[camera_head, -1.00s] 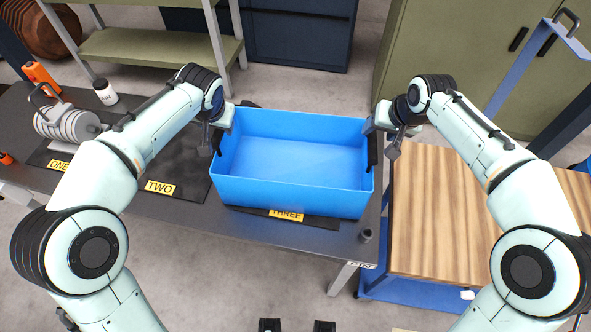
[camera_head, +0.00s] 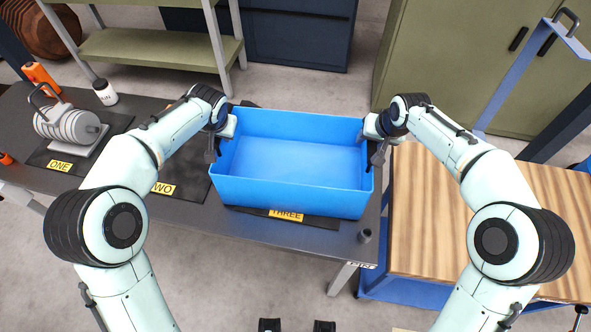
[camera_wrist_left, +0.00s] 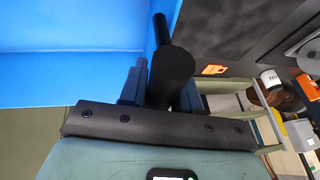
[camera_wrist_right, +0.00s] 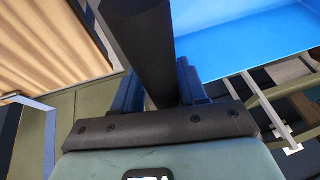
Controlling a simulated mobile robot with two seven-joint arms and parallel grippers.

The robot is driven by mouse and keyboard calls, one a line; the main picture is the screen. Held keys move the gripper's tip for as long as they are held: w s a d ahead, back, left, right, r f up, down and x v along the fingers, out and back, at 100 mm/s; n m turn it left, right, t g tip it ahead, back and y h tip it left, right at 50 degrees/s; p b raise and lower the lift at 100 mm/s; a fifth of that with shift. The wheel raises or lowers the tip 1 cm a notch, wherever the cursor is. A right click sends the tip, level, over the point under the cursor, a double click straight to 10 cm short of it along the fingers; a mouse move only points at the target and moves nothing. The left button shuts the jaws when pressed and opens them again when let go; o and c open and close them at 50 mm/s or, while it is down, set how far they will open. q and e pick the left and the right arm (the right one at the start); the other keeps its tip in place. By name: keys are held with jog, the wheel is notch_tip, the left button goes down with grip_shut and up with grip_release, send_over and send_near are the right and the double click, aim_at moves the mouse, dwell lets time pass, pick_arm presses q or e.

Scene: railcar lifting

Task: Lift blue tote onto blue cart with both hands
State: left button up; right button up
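The blue tote (camera_head: 290,190) sits upright and empty on the dark workbench, on the mat marked THREE. My left gripper (camera_head: 223,128) is at its left end and my right gripper (camera_head: 376,128) is at its right end. In the left wrist view a black bar, likely a tote handle (camera_wrist_left: 172,62), lies between my blue fingers (camera_wrist_left: 162,92). In the right wrist view a similar bar (camera_wrist_right: 148,50) lies between my fingers (camera_wrist_right: 160,88). Whether the fingers press on the bars is unclear. The blue cart (camera_head: 470,210), with a wooden top, stands right of the bench.
The workbench (camera_head: 185,212) also holds a grey ribbed cylinder (camera_head: 72,125), a white jar (camera_head: 105,92) and an orange item (camera_head: 38,74) at the left. A small dark cup (camera_head: 365,236) stands near the front right corner. The cart top is clear. A green cabinet (camera_head: 445,60) stands behind.

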pick_arm(q)
grip_shut()
pick_arm(e)
jog(key=shift+a+r, duration=0.1)
jog(key=shift+a, duration=0.15)
grip_shut()
pick_arm(q)
jog(key=shift+d, duration=0.1)
pick_arm(e)
jog(key=shift+a, duration=0.1)
